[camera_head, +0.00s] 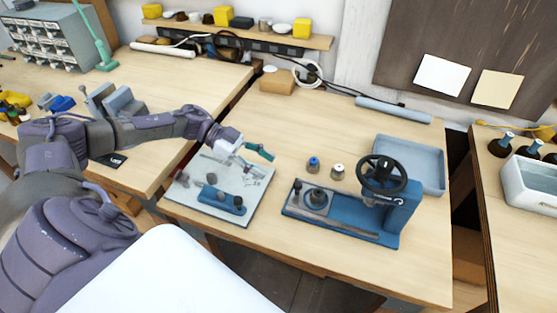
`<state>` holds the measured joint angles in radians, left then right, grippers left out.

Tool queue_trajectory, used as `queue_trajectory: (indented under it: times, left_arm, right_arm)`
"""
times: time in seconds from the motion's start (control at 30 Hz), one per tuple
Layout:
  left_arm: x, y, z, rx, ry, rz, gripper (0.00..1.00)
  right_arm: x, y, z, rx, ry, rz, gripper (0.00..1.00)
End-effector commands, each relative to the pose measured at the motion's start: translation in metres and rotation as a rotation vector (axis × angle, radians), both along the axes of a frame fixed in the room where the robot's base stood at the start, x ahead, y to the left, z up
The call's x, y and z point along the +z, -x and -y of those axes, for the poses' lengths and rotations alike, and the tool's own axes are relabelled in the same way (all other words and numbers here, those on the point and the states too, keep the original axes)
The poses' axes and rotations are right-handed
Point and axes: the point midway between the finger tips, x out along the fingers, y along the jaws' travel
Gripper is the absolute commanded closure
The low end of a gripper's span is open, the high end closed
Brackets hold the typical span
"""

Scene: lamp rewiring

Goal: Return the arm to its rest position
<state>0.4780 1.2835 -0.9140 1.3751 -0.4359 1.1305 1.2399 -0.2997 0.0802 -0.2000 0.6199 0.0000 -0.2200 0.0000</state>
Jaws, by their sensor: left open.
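My left arm comes in from the left and reaches over the middle workbench (300,125). My left gripper (256,163) is open, with its fingertips above the far right part of a pale mat (240,217). It has dark teal finger parts, and I see nothing between them. A blue fixture (221,201) with dark knobs sits on the mat below the gripper. A blue press (402,215) with a black handwheel (382,174) stands to the right of the gripper, well apart from it. My right gripper is not in view.
Two small knobbed parts, one blue-topped (314,164) and one white-topped (337,172), stand between mat and press. A blue-grey tray (412,153) lies behind the press. A shelf (240,33) with yellow blocks is at the back. A drawer cabinet (47,37) stands far left.

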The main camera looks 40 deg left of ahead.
Motion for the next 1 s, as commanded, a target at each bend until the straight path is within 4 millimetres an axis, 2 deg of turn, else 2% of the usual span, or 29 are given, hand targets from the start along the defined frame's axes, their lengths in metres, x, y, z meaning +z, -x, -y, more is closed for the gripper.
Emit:
queue_trajectory:
  times: [0.17, 0.73, 0.83, 1.0]
  left_arm:
    - [0.004, 0.003, -0.010, 0.000, 0.000, -0.001, 0.48]
    - [0.006, 0.003, -0.010, 0.000, 0.001, 0.000, 0.48]
    - [0.017, 0.003, -0.011, 0.000, 0.000, 0.000, 0.48]
    - [0.049, 0.003, -0.010, 0.000, 0.000, 0.000, 0.48]
  right_arm:
    - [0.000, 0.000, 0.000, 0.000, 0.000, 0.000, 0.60]
    - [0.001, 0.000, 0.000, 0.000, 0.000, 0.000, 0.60]
    - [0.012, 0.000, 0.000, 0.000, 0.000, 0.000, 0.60]
    - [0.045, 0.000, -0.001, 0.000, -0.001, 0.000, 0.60]
